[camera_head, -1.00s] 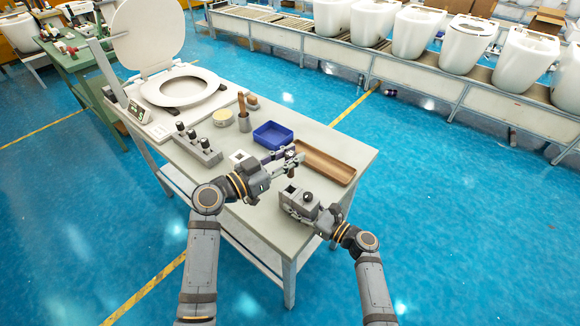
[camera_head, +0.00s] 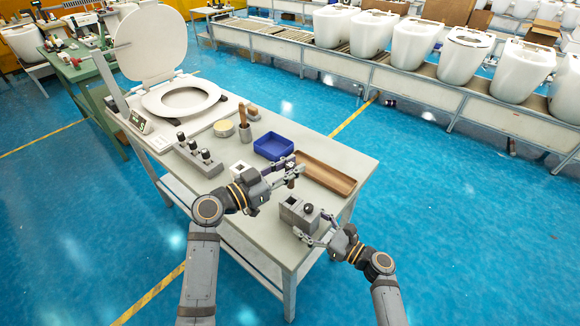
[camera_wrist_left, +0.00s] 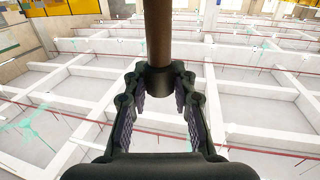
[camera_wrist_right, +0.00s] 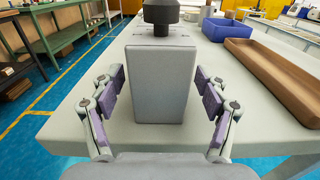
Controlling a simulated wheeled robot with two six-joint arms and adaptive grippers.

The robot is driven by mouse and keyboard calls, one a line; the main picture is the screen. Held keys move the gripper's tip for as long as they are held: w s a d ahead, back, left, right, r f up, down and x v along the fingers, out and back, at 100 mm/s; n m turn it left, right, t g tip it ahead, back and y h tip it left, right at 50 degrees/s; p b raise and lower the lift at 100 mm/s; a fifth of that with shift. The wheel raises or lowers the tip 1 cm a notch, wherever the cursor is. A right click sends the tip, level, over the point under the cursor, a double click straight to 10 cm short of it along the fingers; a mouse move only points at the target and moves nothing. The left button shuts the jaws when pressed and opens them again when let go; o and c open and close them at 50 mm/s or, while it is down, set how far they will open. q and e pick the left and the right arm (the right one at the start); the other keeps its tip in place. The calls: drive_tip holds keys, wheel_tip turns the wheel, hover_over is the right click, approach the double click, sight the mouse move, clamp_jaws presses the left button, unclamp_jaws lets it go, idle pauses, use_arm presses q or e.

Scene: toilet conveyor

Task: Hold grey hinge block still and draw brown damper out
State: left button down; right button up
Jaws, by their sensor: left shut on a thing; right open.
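The grey hinge block (camera_head: 295,216) stands near the front of the table, with a dark square opening and a black knob (camera_head: 308,208) on top. It also fills the middle of the right wrist view (camera_wrist_right: 160,85). My right gripper (camera_head: 313,226) is open, its pads either side of the block with gaps. My left gripper (camera_head: 292,172) is shut on the brown damper (camera_head: 291,183) above and behind the block. The damper looks clear of the opening. In the left wrist view the damper (camera_wrist_left: 158,35) is a brown rod between the fingers; its far end is out of view.
A brown wooden tray (camera_head: 325,175) lies right of the damper, a blue bin (camera_head: 273,146) behind it. A small white square part (camera_head: 241,167) and a grey knobbed fixture (camera_head: 197,155) are left. A toilet seat (camera_head: 183,98) stands at the table's far end.

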drive_tip(key=v, duration=0.8)
